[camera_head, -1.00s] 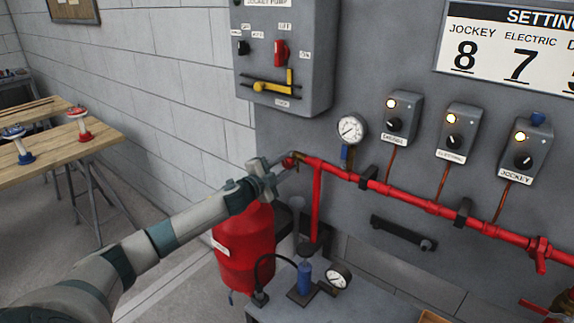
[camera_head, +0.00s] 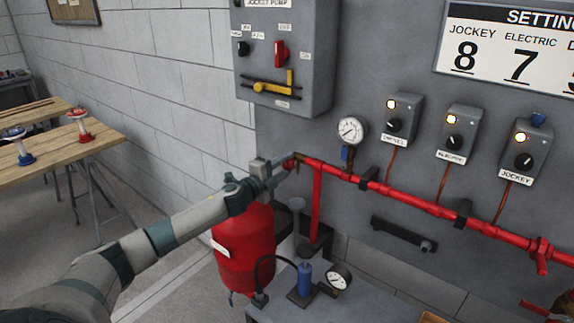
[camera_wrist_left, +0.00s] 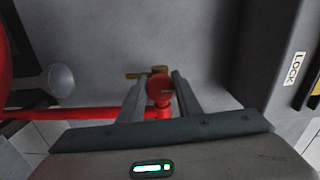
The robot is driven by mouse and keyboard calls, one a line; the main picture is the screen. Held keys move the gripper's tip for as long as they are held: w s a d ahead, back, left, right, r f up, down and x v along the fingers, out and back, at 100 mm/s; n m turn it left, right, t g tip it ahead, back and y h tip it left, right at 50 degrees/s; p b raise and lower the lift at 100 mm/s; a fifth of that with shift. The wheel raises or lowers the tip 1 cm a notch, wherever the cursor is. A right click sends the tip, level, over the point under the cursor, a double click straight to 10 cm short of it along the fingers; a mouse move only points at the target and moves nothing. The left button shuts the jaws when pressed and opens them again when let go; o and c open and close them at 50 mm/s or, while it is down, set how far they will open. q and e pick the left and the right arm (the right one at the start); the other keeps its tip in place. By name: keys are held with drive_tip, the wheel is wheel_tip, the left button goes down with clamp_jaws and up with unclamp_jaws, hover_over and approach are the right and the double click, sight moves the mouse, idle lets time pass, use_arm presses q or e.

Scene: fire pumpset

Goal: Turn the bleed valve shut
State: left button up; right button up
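The bleed valve (camera_head: 291,161) is at the left end of the red pipe, small and partly hidden by my gripper in the head view. In the left wrist view, a round red pipe end (camera_wrist_left: 159,90) with a brass lever (camera_wrist_left: 146,74) lies between my fingers. The lever points left there. My left gripper (camera_head: 282,168) is at this pipe end. Its fingers (camera_wrist_left: 160,84) stand apart on either side of the red end, with narrow gaps visible. Contact with the brass lever cannot be told. My right gripper is not in view.
The red pipe (camera_head: 405,201) runs right along the grey panel. A pressure gauge (camera_head: 351,130) and the jockey pump box (camera_head: 285,60) are close by. A red tank (camera_head: 243,255) stands below my arm. A blue hand pump (camera_head: 304,279) and gauge sit on a grey bench.

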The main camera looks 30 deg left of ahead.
use_arm(q)
drive_tip(key=o, duration=0.4)
drive_tip(key=shift+s+f, duration=0.1)
drive_tip(key=shift+s, duration=0.05)
drive_tip(key=shift+s+a+b, duration=0.2)
drive_tip(key=shift+s+b, duration=0.85)
drive_tip(key=shift+s, duration=1.8)
drive_tip(key=shift+s+a+b, duration=0.2)
drive_tip(key=shift+s+b, duration=0.8)
drive_tip(key=shift+s, duration=1.8)
drive_tip(key=shift+s+a+b, duration=0.2)
drive_tip(key=shift+s+b, duration=0.85)
drive_tip(key=shift+s, duration=1.8)
drive_tip(key=shift+s, duration=0.1)
